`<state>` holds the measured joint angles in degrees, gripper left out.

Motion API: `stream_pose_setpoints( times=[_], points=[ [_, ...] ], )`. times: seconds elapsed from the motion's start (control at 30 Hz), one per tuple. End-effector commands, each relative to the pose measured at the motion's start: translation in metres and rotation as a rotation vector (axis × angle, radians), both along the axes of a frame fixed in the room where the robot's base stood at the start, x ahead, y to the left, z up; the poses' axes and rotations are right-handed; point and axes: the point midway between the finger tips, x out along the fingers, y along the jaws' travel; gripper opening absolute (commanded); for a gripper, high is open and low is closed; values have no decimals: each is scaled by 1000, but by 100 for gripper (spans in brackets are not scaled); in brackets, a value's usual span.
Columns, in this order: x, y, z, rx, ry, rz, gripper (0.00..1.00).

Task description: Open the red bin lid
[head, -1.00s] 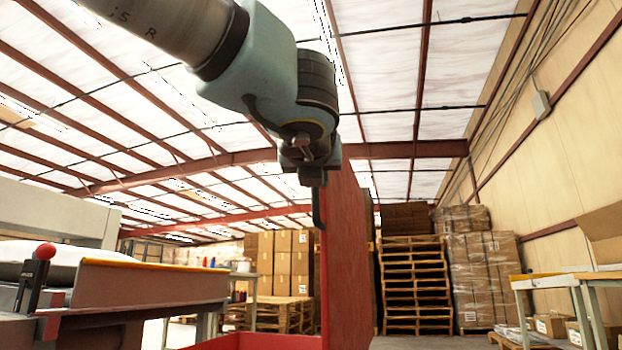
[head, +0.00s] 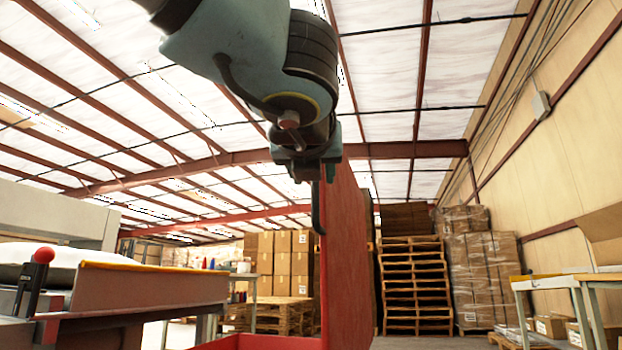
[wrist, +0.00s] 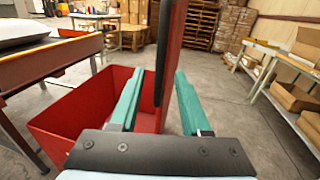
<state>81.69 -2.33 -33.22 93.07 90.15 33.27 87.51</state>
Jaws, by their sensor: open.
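The red bin lid (head: 348,262) stands upright above the red bin (head: 255,342), whose rim shows at the bottom of the head view. In the wrist view the lid (wrist: 174,40) is seen nearly edge-on, rising from the right side of the open bin (wrist: 85,105). My gripper (head: 318,222) points down at the lid's left edge in the head view. In the wrist view my gripper (wrist: 160,74) is open, with its green fingers apart and the lid showing between them. I cannot tell whether a finger touches the lid. The bin's interior looks empty.
A machine table (head: 150,285) with a red-knobbed lever (head: 42,256) stands at the left. Stacked pallets (head: 413,285) and wrapped boxes (head: 480,265) are at the back. A workbench (head: 565,282) stands at the right. Concrete floor (wrist: 225,110) is clear right of the bin.

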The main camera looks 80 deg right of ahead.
Motion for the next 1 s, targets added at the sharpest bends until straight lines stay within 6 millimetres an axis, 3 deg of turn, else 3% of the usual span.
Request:
stream_pose_setpoints(
  times=[0.1,0.33,1.0],
  points=[
    [-4,24,3,-2,-3,0,47],
    [-7,53,2,-1,-1,1,47],
    [-8,59,0,1,0,1,47]
  ],
)
